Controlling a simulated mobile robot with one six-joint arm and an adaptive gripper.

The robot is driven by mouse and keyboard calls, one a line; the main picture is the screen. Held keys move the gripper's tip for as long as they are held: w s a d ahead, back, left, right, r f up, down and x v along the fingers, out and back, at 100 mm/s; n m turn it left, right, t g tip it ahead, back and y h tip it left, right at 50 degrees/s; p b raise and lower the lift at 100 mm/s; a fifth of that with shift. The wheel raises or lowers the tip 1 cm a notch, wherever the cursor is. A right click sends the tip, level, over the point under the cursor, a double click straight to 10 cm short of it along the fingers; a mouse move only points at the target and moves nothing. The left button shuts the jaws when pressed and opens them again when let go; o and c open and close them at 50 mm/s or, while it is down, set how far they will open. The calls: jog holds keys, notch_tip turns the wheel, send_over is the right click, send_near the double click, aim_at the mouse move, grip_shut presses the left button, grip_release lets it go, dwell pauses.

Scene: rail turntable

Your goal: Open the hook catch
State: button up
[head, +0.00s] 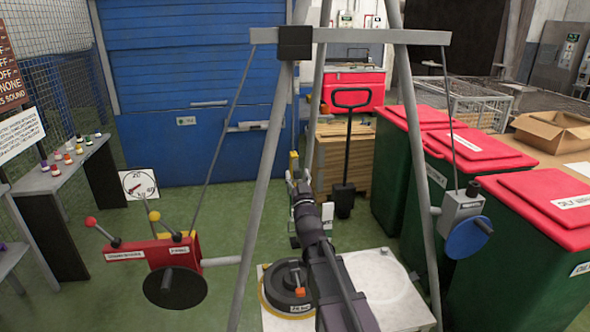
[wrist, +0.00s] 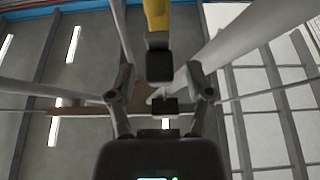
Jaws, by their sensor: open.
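In the wrist view, a yellow bar (wrist: 157,15) ends in a black block (wrist: 159,66). A second black block (wrist: 165,107) sits below it, with a small pale hook-like piece (wrist: 156,96) beside it; these look like the hook catch. My gripper (wrist: 161,76) is open, with one finger to the left and one to the right of these parts. I cannot tell whether the hook is engaged. In the head view, my gripper (head: 297,184) is beyond my dark arm, near a small yellow piece (head: 294,158). My arm hides most of the catch area.
A grey frame (head: 262,190) with a crossbar (head: 380,37) surrounds my arm. A red box (head: 150,252) with levers hangs left, a grey box (head: 462,205) with a blue disc right. Green bins (head: 520,262) stand right.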

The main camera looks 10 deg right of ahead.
jog(key=shift+w+r, duration=0.1)
jog(key=shift+w, duration=0.15)
grip_shut()
